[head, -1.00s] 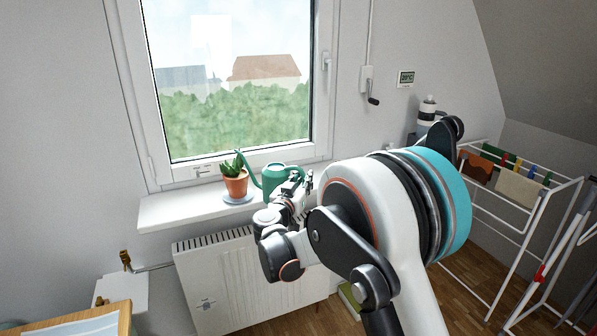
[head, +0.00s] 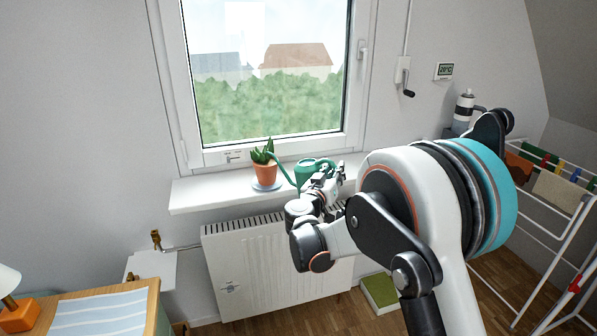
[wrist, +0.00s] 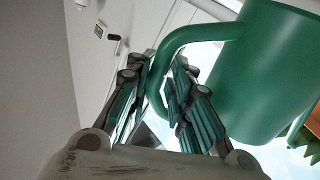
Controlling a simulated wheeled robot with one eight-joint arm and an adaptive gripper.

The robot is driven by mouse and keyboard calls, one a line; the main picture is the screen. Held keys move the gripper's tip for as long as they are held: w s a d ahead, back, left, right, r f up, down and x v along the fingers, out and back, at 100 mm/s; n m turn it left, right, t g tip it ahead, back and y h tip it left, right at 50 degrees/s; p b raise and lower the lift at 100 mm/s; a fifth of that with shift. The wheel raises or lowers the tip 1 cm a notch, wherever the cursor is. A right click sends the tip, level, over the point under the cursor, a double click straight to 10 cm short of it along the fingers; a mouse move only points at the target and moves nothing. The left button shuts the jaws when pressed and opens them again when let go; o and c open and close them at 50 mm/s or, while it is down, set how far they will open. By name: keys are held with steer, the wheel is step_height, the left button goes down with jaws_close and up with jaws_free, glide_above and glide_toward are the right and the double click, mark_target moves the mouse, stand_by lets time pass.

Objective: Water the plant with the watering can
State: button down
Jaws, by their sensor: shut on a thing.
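The green watering can (head: 306,177) is at the windowsill, just right of the plant, in the head view. Its thin spout reaches up and left, with its tip close to the leaves in the picture. The plant (head: 264,171) has green leaves in an orange pot on a pale blue saucer (head: 267,187). My gripper (head: 332,177) is right of the can and shut on its handle. In the wrist view the curved handle (wrist: 170,60) runs between the fingers (wrist: 163,75). Part of the plant (wrist: 299,128) shows at the right edge there. I see no water.
The white windowsill (head: 205,193) is clear left of the plant. A radiator (head: 255,265) is below it, and the window (head: 270,110) is behind. A drying rack (head: 553,225) with laundry stands at the right. A wooden-edged table (head: 155,297) is at lower left.

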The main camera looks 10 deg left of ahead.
steer(key=shift+r, duration=0.15)
stand_by(0.4)
steer(key=shift+a+r+n+p, duration=0.15)
steer(key=shift+r+n+p, duration=0.6)
steer(key=shift+r, duration=0.7)
steer(key=shift+a+r+n+p, duration=0.1)
steer(key=shift+r+n+p, duration=0.65)
steer(key=shift+r, duration=0.9)
steer(key=shift+w+a+r+n+p, duration=0.1)
steer(key=shift+a+r+n+p, duration=0.1)
steer(key=shift+r+p, duration=0.25)
steer(key=shift+a+r+n+p, duration=0.1)
steer(key=shift+r+n+p, duration=0.15)
steer(key=shift+r, duration=0.2)
steer(key=shift+d+f, duration=0.1)
steer(key=shift+d+f+m+b, duration=0.15)
steer(key=shift+f+m+b, duration=0.6)
steer(key=shift+f+b, duration=0.55)
steer(key=shift+d+f+m+b, duration=0.15)
steer(key=shift+f+m+b, duration=0.65)
steer(key=shift+f, duration=0.85)
